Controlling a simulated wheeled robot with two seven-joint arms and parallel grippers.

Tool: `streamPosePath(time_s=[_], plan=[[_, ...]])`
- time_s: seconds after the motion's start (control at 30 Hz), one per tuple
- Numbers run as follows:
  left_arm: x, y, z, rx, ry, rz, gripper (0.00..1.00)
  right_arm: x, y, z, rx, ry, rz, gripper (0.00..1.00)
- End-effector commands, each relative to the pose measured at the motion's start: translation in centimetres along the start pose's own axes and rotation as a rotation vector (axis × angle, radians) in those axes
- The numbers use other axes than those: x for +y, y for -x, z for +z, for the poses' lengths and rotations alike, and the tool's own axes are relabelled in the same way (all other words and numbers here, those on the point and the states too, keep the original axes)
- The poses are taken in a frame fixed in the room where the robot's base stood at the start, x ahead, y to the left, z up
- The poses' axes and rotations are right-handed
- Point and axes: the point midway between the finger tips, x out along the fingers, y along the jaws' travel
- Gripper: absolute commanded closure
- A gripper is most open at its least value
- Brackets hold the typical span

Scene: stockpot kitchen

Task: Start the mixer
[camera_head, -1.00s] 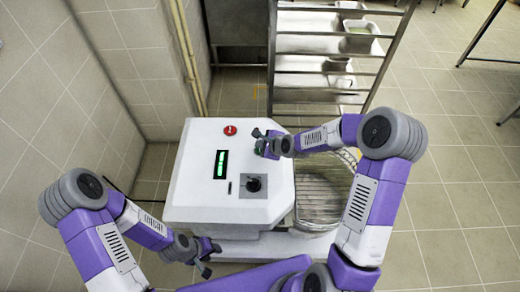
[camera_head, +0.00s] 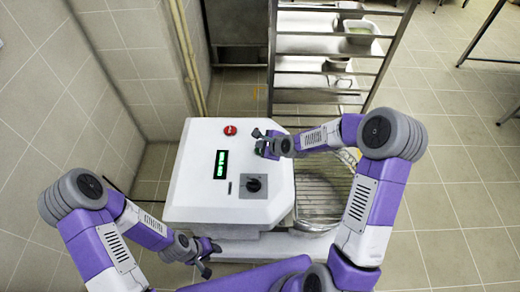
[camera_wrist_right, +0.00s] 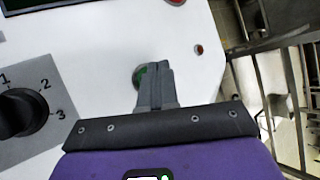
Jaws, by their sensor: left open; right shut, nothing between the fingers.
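The white mixer (camera_head: 205,200) stands in the middle of the head view, with a red button (camera_head: 230,130), a lit green display (camera_head: 221,164) and a black dial (camera_head: 254,185) on top. My right gripper (camera_head: 263,141) is shut and empty over the mixer's right top edge. The dial (camera_wrist_right: 20,112) there has marks 1, 2 and 3. My left gripper (camera_head: 207,257) is open, low in front of the mixer.
A wire guard and bowl (camera_head: 325,195) sit at the mixer's right, partly behind my right arm. A metal rack (camera_head: 325,50) with trays stands behind. Tiled wall and pipes (camera_head: 185,50) are close on the left. The floor at right (camera_head: 455,220) is clear.

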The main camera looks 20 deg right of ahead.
Motion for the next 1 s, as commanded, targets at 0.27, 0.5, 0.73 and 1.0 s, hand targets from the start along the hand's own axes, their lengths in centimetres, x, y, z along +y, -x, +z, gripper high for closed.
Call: streamPosePath(time_s=[0.27, 0.5, 0.73, 1.0], plan=[[0.00, 0.00, 0.00, 0.000, 0.000, 0.000, 0.57, 0.00, 0.00, 0.00, 0.000, 0.000, 0.000, 1.00], [-0.12, -0.32, -0.01, 0.000, 0.000, 0.000, 0.57, 0.19, -0.25, -0.20, 0.000, -0.001, 0.000, 1.00], [-0.31, -0.82, -0.03, 0.000, 0.000, 0.000, 0.57, 0.48, -0.65, -0.46, 0.000, 0.000, 0.000, 1.00], [-0.28, -0.76, -0.03, 0.000, 0.000, 0.000, 0.57, 0.43, -0.60, -0.43, 0.000, 0.000, 0.000, 1.00]])
